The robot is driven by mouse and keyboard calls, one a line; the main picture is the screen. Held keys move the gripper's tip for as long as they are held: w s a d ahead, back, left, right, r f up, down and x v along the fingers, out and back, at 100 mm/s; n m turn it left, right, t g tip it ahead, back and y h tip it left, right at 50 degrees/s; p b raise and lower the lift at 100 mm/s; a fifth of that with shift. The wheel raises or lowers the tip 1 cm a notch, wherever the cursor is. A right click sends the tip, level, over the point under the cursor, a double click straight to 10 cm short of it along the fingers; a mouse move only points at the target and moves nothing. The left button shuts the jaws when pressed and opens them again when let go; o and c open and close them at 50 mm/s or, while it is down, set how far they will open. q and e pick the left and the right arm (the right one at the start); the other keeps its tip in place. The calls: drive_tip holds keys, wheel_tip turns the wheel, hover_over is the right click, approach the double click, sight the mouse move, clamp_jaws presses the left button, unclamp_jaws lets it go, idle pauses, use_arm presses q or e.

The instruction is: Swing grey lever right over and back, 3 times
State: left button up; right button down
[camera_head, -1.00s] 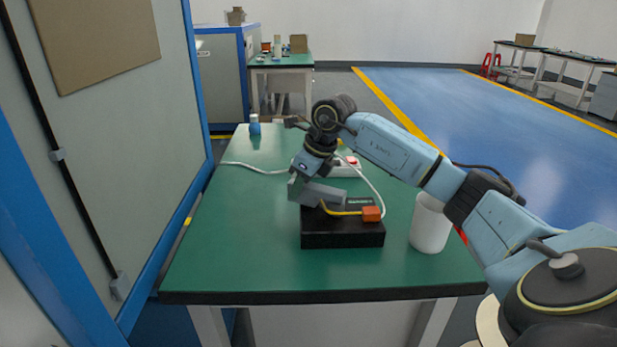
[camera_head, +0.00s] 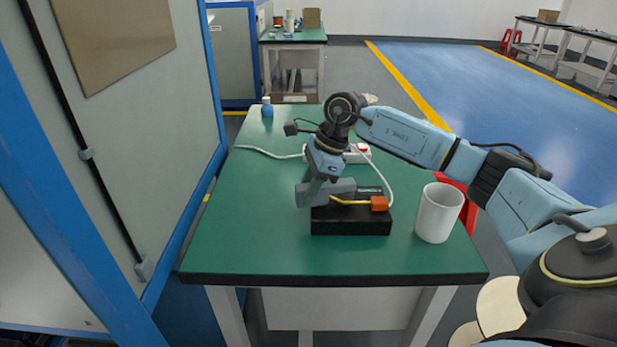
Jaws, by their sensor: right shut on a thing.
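A black box-shaped device (camera_head: 350,227) sits on the green table. A yellow bar (camera_head: 347,202) with an orange block (camera_head: 379,203) at its right end lies along its top. My right gripper (camera_head: 312,200) comes down over the left end of the device. It is shut on the grey lever (camera_head: 341,187), which shows as a grey piece reaching right, just above the yellow bar. The exact grip point and the lever's pivot are hidden by the gripper. My left gripper is out of view.
A white power strip (camera_head: 350,155) with a cable lies behind, and a small blue bottle (camera_head: 267,108) stands at the far left. The front of the green table (camera_head: 270,257) is clear.

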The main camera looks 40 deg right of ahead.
drive_tip(key=shift+s+a+n+g, duration=0.35)
drive_tip(key=shift+s+n, duration=0.3)
drive_tip(key=shift+n, duration=0.25)
drive_tip(key=shift+s+a+n+g+y, duration=0.1)
drive_tip(key=shift+s+n+g+y, duration=0.25)
drive_tip(key=shift+s+n, duration=0.45)
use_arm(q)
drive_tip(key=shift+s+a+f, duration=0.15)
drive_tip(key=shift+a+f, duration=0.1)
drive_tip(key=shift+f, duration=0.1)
use_arm(e)
drive_tip(key=shift+s+n+g, duration=0.35)
drive_tip(key=shift+s+n, duration=0.2)
drive_tip(key=shift+n, duration=0.35)
drive_tip(key=shift+s+n+g, duration=0.35)
drive_tip(key=shift+s+n, duration=0.2)
drive_tip(key=shift+n, duration=0.35)
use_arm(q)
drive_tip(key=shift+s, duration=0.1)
use_arm(e)
drive_tip(key=c, duration=1.1)
unclamp_jaws()
drive_tip(key=shift+r, duration=0.1)
